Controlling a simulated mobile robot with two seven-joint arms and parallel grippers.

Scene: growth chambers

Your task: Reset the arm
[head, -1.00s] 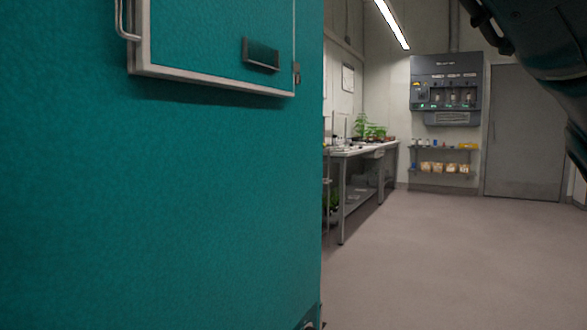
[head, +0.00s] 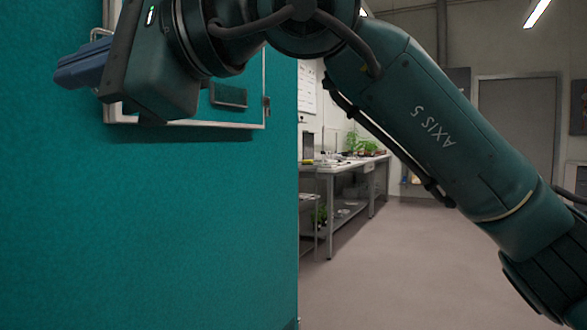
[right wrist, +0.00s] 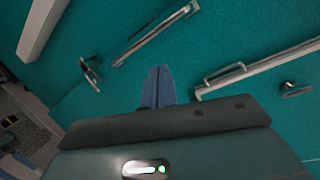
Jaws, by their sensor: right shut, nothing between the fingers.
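My right arm reaches across the head view from the lower right to the upper left. Its right gripper (head: 80,68) is shut and empty, with blue fingers pointing left in front of the teal chamber wall (head: 150,220). In the right wrist view the blue fingers (right wrist: 157,87) are together, close to the teal surface and between metal handles. I cannot tell whether the fingertips touch the surface. My left gripper is not in view.
A framed chamber door or window (head: 190,128) is partly hidden behind my gripper. A metal bench (head: 345,168) with green plants (head: 358,143) stands beyond the chamber. A grey door (head: 520,125) is at the back. The floor (head: 380,265) on the right is clear.

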